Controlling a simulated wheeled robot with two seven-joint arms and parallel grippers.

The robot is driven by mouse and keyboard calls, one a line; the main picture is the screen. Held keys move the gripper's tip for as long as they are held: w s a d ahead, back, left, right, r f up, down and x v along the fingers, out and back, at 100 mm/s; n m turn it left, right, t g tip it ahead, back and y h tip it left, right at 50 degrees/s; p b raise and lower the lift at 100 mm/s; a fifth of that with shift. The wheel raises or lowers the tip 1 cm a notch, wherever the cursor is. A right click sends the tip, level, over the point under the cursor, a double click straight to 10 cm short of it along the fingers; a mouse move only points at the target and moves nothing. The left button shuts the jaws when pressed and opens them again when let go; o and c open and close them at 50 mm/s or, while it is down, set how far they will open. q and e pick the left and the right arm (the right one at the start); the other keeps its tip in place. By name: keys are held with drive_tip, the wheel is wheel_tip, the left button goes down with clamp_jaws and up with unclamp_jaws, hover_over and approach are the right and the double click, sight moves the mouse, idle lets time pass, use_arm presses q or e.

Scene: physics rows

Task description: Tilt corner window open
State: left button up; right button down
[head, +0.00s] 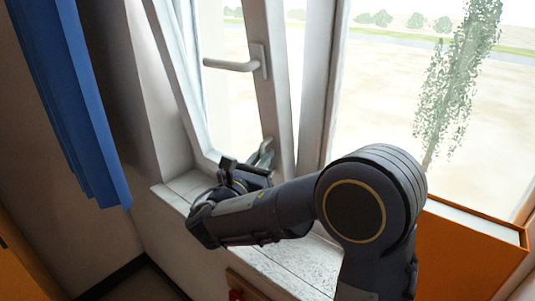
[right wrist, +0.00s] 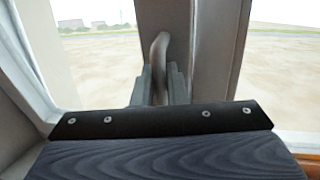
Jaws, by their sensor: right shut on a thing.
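The corner window's sash (head: 265,100) has a pale frame; a wedge-shaped gap beside the fixed frame (head: 318,90), wider at the top, shows it leaning inward. A grey handle (head: 232,65) on the sash points left, about level. My right gripper (head: 262,158) is at the lower part of the sash frame, below that handle. In the right wrist view my right gripper (right wrist: 160,88) is shut on a grey curved handle (right wrist: 160,50), which stands upright between the fingers. Its lower part is hidden by the gripper. My left gripper is not in view.
A pale stone sill (head: 285,265) runs under the window. A blue curtain (head: 70,100) hangs at the left. An orange box-like piece (head: 465,250) stands at the lower right.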

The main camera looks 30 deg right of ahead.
drive_tip(key=c, duration=1.9)
unclamp_jaws()
drive_tip(key=shift+w+d+r, duration=0.1)
drive_tip(key=shift+d+r, duration=0.1)
drive_tip(key=shift+r, duration=0.1)
drive_tip(key=shift+o, duration=0.4)
drive_tip(key=shift+w+d+f, duration=0.1)
drive_tip(key=shift+w+d, duration=0.1)
drive_tip(key=shift+d, duration=0.05)
drive_tip(key=shift+s+a, duration=0.1)
drive_tip(key=b+v, duration=0.1)
drive_tip(key=v, duration=0.6)
drive_tip(key=shift+s+a+b, duration=0.15)
drive_tip(key=shift+a+b, duration=0.2)
drive_tip(key=shift+b, duration=0.05)
drive_tip(key=shift+f, duration=0.1)
drive_tip(key=shift+c, duration=0.4)
